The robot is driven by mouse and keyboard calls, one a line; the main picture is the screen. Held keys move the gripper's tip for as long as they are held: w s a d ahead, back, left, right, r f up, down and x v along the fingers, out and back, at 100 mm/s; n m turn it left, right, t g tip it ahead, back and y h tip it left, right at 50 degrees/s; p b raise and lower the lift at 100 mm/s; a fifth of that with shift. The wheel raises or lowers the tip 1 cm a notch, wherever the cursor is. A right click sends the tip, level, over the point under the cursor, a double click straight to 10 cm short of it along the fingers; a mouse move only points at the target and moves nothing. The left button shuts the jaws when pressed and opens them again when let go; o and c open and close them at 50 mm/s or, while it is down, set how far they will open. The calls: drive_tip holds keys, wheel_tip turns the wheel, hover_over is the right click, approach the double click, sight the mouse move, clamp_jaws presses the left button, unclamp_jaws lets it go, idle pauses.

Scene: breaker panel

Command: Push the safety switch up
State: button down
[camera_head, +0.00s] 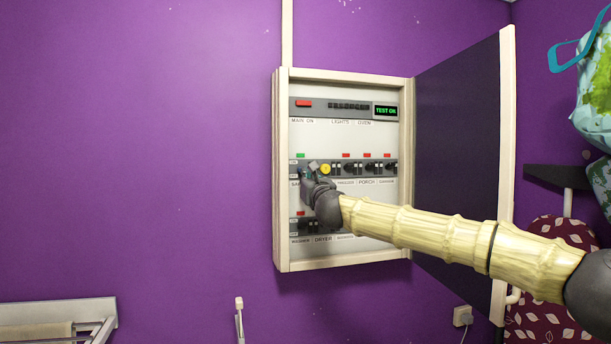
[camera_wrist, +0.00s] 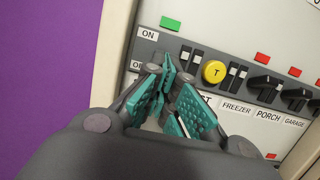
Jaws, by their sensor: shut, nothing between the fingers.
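The breaker panel (camera_head: 345,175) hangs on the purple wall with its door open to the right. My gripper (camera_head: 308,172) is at the left end of its middle row, shut and empty. In the wrist view my gripper's teal fingers (camera_wrist: 168,92) cover the area beside the ON and OFF labels, so the safety switch is mostly hidden. I cannot tell its position or whether the fingers touch it. A green indicator (camera_wrist: 170,23) shows above that spot, and it also shows in the head view (camera_head: 300,156). A yellow T button (camera_wrist: 214,71) is right of the fingers.
Dark breaker switches (camera_wrist: 262,83) with red indicators sit to the right in the same row. The top row has a display (camera_head: 385,111) reading TEST OK. The open door (camera_head: 460,140) stands right of the panel, behind my arm. The wall on the left is clear.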

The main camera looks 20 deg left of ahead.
drive_tip(key=shift+r, duration=0.5)
drive_tip(key=shift+f, duration=0.1)
drive_tip(key=shift+f+b, duration=0.6)
drive_tip(key=shift+b, duration=0.2)
drive_tip(key=r+b+v, duration=0.1)
drive_tip(key=b+v, duration=0.4)
drive_tip(key=v, duration=0.1)
drive_tip(key=shift+s+d+r, duration=0.25)
drive_tip(key=shift+s, duration=0.15)
